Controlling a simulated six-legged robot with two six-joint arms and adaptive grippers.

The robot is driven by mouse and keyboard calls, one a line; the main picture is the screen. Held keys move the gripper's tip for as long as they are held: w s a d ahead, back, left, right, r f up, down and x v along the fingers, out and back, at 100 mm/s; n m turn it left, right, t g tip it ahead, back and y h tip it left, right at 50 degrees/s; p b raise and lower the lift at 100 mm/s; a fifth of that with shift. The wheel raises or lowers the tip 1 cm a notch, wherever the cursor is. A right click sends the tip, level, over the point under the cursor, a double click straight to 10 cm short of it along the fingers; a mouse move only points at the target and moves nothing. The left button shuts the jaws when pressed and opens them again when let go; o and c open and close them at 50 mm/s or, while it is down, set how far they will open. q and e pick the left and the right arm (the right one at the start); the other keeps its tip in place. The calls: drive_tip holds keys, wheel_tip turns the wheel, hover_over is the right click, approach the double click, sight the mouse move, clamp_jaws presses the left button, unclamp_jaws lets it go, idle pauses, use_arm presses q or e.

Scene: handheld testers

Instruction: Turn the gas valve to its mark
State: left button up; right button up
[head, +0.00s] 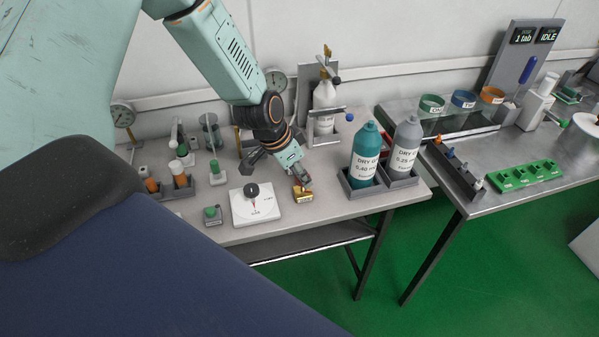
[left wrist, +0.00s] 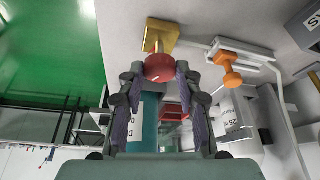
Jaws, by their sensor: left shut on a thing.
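The gas valve appears to be a small brass block (head: 303,194) near the front edge of the bench, with a round red knob (left wrist: 159,67). In the left wrist view the brass base (left wrist: 160,33) shows beyond the knob. My left gripper (head: 299,176) comes down over the block from above. In the left wrist view its fingers (left wrist: 160,80) close on the knob from both sides. A thin light line shows on the knob's face. In the head view the gripper hides the knob, and I cannot read the mark. My right gripper is not in view.
A white dial box (head: 262,210) with a black knob stands just left of the valve. A teal bottle (head: 364,158) and a grey bottle (head: 404,148) stand in trays to the right. A white cylinder (head: 325,97) stands behind the gripper. The bench's front edge is close.

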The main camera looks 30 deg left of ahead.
use_arm(q)
drive_tip(key=shift+s+p, duration=0.1)
drive_tip(key=shift+p, duration=0.2)
idle(0.6)
